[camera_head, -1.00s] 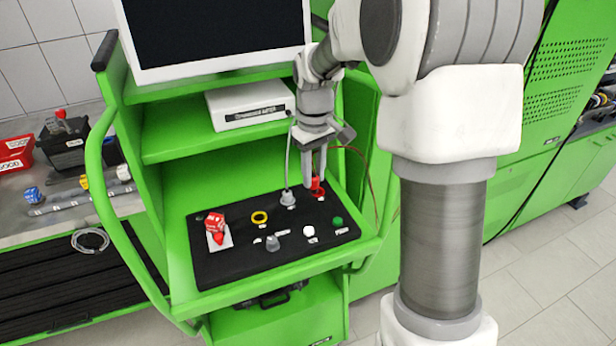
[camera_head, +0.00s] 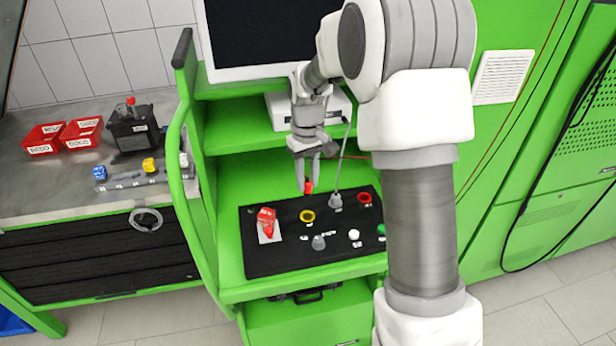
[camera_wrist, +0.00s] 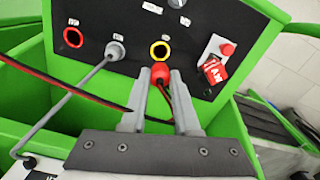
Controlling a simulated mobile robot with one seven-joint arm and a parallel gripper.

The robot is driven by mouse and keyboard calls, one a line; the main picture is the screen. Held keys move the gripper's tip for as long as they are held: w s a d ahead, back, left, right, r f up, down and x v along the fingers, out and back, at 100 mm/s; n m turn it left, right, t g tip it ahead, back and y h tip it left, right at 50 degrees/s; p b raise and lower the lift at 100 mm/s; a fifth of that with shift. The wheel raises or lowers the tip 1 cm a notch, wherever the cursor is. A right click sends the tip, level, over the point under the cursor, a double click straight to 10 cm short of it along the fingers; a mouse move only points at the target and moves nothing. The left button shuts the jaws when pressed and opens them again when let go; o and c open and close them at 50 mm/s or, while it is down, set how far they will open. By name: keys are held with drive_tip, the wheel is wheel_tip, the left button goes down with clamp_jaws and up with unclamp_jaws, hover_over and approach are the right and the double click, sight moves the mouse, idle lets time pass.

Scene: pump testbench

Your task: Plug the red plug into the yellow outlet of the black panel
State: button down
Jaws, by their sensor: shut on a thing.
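My gripper (camera_head: 306,184) is shut on the red plug (camera_head: 308,187), which sits between its fingertips. In the wrist view the red plug (camera_wrist: 160,71) shows at the tips of my gripper (camera_wrist: 160,85), with a cable trailing back from it. The yellow outlet (camera_head: 307,216) is a ring on the black panel (camera_head: 262,262). In the wrist view the yellow outlet (camera_wrist: 160,50) lies just beyond the plug, nearly in line with it. The plug looks apart from the outlet, though the exact gap is hard to tell.
A grey plug (camera_wrist: 115,50) with a grey cable sits in the panel beside the yellow outlet. A red outlet (camera_head: 364,198) is empty to its right. A red switch (camera_head: 266,220) stands at the panel's left. A monitor (camera_head: 262,75) stands above.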

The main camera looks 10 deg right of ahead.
sight(307, 196)
drive_tip(key=shift+f+b, duration=2.2)
drive_tip(key=shift+f, duration=1.3)
drive_tip(key=shift+f+b, duration=0.7)
drive_tip(key=shift+f, duration=0.35)
drive_tip(key=shift+c, duration=0.9)
unclamp_jaws()
drive_tip(key=shift+r, duration=0.1)
drive_tip(key=shift+r+p, duration=2.85)
drive_tip(key=shift+r, duration=1.05)
